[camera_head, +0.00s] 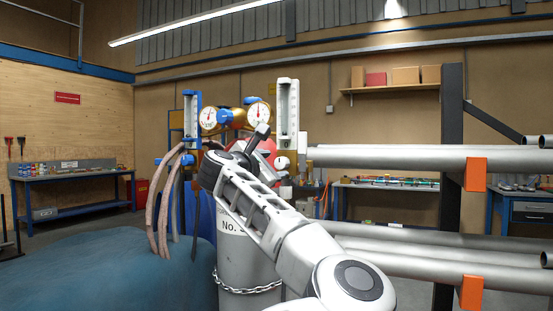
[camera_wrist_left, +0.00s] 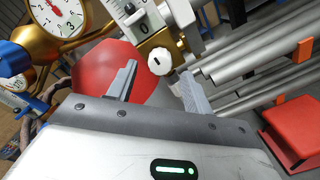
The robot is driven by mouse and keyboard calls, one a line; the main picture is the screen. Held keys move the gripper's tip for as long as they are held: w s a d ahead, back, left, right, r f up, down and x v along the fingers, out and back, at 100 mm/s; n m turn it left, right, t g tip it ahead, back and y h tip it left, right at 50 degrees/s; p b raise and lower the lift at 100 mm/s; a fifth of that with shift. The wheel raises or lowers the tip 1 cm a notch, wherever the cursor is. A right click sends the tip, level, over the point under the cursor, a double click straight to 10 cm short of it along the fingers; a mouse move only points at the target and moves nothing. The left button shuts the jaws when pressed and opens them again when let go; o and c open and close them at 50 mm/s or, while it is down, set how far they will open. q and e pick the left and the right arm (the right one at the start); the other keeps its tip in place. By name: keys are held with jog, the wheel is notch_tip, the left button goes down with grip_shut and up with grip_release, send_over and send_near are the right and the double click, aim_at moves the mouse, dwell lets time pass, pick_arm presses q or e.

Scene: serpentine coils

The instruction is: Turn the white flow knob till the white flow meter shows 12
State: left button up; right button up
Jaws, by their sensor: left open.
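The white flow meter (camera_head: 288,108) is an upright tube at the right end of the brass regulator in the head view; its lower end (camera_wrist_left: 145,17) shows tilted in the left wrist view. Its reading is too small to tell. The white flow knob (camera_head: 282,163) is below it. In the left wrist view the knob (camera_wrist_left: 159,61) is round and white with a dark mark, on a brass stem. My left gripper (camera_wrist_left: 159,69) is open, its fingertips on either side of the knob in that picture. I cannot tell whether they touch it. My right gripper is not in view.
Two dial gauges (camera_head: 259,113) and a blue flow meter (camera_head: 192,112) are close on the left. A grey cylinder (camera_head: 234,262) with a chain stands below. Steel pipes (camera_head: 400,158) with orange holders run along the right. A red rounded body (camera_wrist_left: 108,68) sits behind the fingers.

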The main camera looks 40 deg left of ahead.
aim_at(282, 163)
pick_arm(q)
jog(key=shift+w+a+r, duration=0.1)
jog(key=shift+w+a, duration=0.05)
jog(key=shift+w, duration=0.5)
jog(key=shift+w+a, duration=0.2)
jog(key=shift+w, duration=0.4)
jog(key=c, duration=1)
